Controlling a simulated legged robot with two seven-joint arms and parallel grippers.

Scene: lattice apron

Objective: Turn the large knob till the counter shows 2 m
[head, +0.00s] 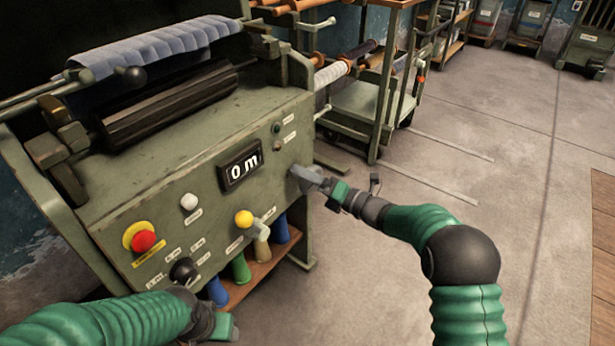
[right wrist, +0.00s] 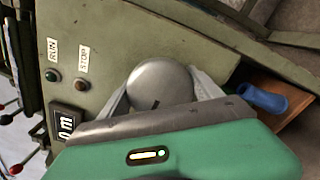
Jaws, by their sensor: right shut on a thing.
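The machine's green-grey front panel (head: 205,225) carries a counter (head: 241,168) that reads "0 m". The counter also shows at the left edge of the right wrist view (right wrist: 66,122). The large round grey knob (right wrist: 160,84) sits between the two fingers of my right gripper (head: 304,178), which is shut on it. A small dark mark shows on the knob's face. In the head view the gripper largely covers the knob. My left gripper (head: 222,328) is low at the bottom of the head view, away from the counter; its fingers are not clear.
Two small lamps (right wrist: 55,75) marked RUN and STOP sit near the large knob. A cart (head: 365,105) stands behind; floor at right is clear.

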